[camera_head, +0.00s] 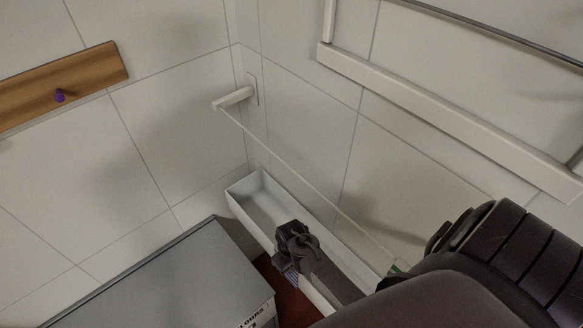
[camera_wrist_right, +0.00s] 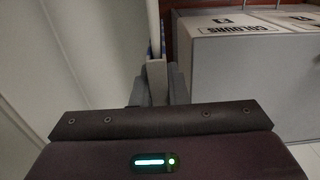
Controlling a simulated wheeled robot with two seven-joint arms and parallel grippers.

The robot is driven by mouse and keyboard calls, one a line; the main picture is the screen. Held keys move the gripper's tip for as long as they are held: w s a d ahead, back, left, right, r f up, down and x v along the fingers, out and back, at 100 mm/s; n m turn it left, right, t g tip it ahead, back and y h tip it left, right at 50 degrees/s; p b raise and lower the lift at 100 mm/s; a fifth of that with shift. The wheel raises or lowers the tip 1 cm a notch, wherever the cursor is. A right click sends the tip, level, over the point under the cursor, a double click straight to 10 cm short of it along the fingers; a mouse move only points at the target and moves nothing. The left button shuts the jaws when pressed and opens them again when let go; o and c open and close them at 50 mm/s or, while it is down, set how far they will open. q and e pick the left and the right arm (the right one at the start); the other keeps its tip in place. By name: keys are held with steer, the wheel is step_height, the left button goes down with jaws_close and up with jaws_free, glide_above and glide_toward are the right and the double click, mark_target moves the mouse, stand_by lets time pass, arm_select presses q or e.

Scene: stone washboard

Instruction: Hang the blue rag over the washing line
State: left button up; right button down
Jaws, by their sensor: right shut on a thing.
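The washing line (camera_head: 300,178) is a thin pale cord running from a white wall bracket (camera_head: 235,97) down to the lower right, where my right arm hides its end. My right gripper (camera_head: 290,238) is below the line, at the near side of a white trough. It is shut, with a small bluish striped piece of cloth, seemingly the blue rag (camera_head: 284,265), showing just under its fingers. Most of the rag is hidden. In the right wrist view the fingers (camera_wrist_right: 157,82) are close together, with only a bluish sliver beside them. My left gripper is out of view.
The white trough (camera_head: 233,203) runs along the wall under the line. A grey box (camera_head: 170,275) labelled "COLOURS" stands to the left. A wooden rail (camera_head: 95,75) with a purple peg and a white frame (camera_head: 440,118) are on the walls.

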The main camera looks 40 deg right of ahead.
steer(key=shift+r+p, duration=0.85)
steer(key=shift+r, duration=4.2)
steer(key=a, duration=0.8)
steer(key=shift+s, duration=0.3)
